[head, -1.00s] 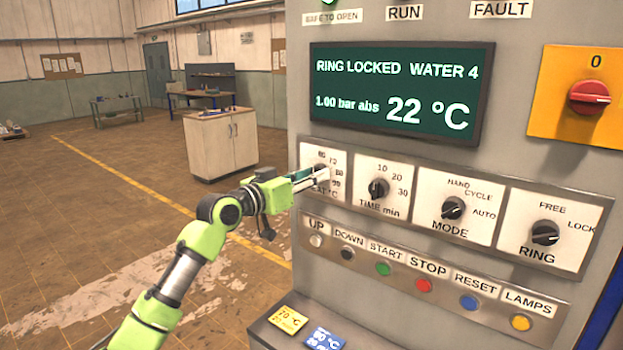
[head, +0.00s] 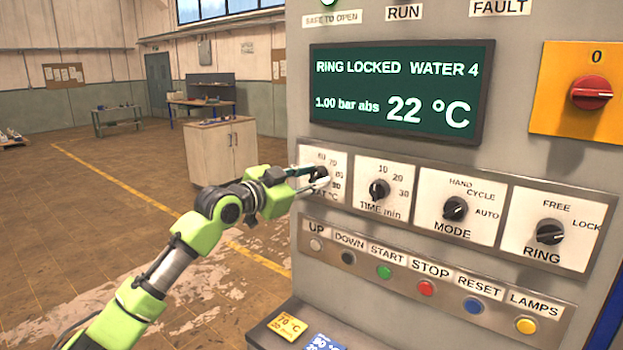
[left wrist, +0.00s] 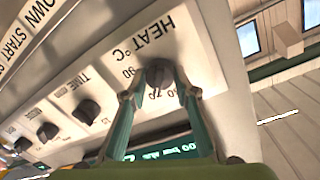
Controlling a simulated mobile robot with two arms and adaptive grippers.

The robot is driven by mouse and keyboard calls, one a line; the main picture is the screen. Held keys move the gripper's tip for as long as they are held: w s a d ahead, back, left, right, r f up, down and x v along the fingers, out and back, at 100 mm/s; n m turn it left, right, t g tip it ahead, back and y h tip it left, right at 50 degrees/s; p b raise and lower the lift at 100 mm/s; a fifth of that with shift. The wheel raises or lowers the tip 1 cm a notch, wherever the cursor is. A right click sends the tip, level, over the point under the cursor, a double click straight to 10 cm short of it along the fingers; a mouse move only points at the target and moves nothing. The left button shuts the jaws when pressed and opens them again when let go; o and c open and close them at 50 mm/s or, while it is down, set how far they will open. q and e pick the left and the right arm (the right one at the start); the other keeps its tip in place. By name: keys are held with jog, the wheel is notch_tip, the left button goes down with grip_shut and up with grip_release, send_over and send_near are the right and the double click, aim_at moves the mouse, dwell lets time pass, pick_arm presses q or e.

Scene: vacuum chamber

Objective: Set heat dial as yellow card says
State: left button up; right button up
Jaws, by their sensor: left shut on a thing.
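The heat dial (head: 321,172) is a black knob on a white plate at the left end of the dial row. It also shows in the left wrist view (left wrist: 158,73), upside down, with its numbers around it. My left gripper (head: 318,178) is at this dial, its two fingers (left wrist: 158,88) shut on the knob from both sides. The fingers partly cover the scale, and I cannot read the dial's exact setting. The yellow card (head: 287,325) lies on the ledge below the panel and reads 70 °C, with a smaller line under it.
A blue card (head: 324,342) reading 90 °C lies beside the yellow one. The time (head: 379,190), mode (head: 455,208) and ring (head: 549,232) dials are to the right, above a row of buttons. The screen (head: 400,90) reads 22 °C. Open floor lies left.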

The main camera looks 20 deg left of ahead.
dwell(0.4)
pick_arm(q)
jog(key=o, duration=1.1)
pick_arm(e)
jog(key=shift+d, duration=0.15)
pick_arm(q)
jog(key=v, duration=1.2)
